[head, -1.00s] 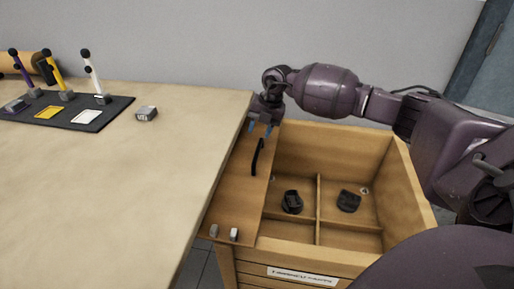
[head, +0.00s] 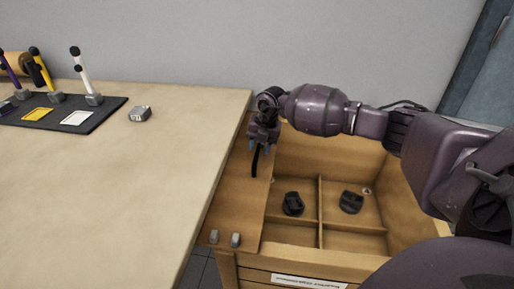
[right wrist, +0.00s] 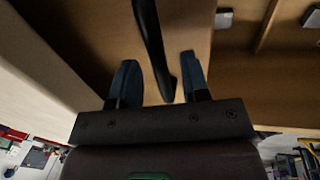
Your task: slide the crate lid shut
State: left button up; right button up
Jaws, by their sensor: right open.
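The crate (head: 380,256) stands at the right of the table, its top mostly open. Its wooden lid (head: 232,205) covers only the left side, by the table edge. A black bar handle (head: 255,162) stands on the lid; in the right wrist view the handle (right wrist: 150,45) runs between the two blue fingers. My right gripper (head: 262,145) is open at the far end of the handle, with a finger on each side and visible gaps. My left gripper is not in view.
Two black parts (head: 293,204) (head: 351,202) lie in separate crate compartments. Two small grey blocks (head: 236,240) sit at the lid's near end. The table (head: 120,190) holds a dark mat (head: 101,118) with colored pegs and a small grey block (head: 140,114).

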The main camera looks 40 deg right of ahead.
jog(key=shift+f, duration=0.25)
grip_shut()
